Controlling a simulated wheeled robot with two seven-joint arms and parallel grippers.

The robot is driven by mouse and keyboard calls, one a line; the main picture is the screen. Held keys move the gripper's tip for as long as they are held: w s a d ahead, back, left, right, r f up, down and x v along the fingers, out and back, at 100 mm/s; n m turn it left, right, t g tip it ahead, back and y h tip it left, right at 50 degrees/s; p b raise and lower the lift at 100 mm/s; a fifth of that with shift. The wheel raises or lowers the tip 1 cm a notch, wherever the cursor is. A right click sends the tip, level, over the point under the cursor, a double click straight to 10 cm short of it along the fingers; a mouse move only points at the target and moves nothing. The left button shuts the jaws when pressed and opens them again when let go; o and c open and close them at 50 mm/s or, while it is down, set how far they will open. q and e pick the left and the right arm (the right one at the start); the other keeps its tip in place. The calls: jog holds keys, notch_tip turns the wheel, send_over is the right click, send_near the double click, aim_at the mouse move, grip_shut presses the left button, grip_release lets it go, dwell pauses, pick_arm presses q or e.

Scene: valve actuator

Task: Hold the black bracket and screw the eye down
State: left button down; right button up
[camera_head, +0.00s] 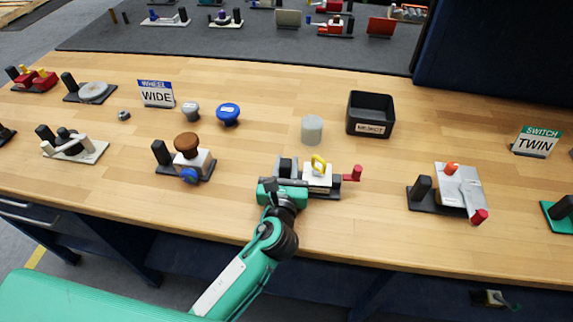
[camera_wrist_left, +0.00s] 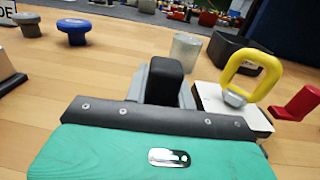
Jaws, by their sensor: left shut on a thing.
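The black bracket (camera_head: 287,166) is an upright block on the left end of a small fixture near the table's front edge. It also shows in the left wrist view (camera_wrist_left: 164,78). My left gripper (camera_head: 284,183) is shut on it from the front; its grey fingers show at either side of the block. The yellow eye (camera_head: 319,164) stands upright on a white block (camera_head: 317,181) right beside the gripper. In the left wrist view the eye (camera_wrist_left: 250,72) has a grey metal foot at the block's top; its thread is hidden. My right gripper is out of view.
A red-tipped lever (camera_head: 354,173) sticks out right of the white block. A grey cylinder (camera_head: 312,130) and a black bin (camera_head: 371,114) stand behind. A brown-knobbed fixture (camera_head: 187,160) is left, and a silver-plate fixture (camera_head: 458,188) is right. Bare wood lies between.

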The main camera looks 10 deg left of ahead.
pick_arm(q)
jog(key=shift+r, duration=0.1)
jog(key=c, duration=1.1)
grip_release()
jog(key=s, duration=1.2)
jog(key=shift+d, duration=0.4)
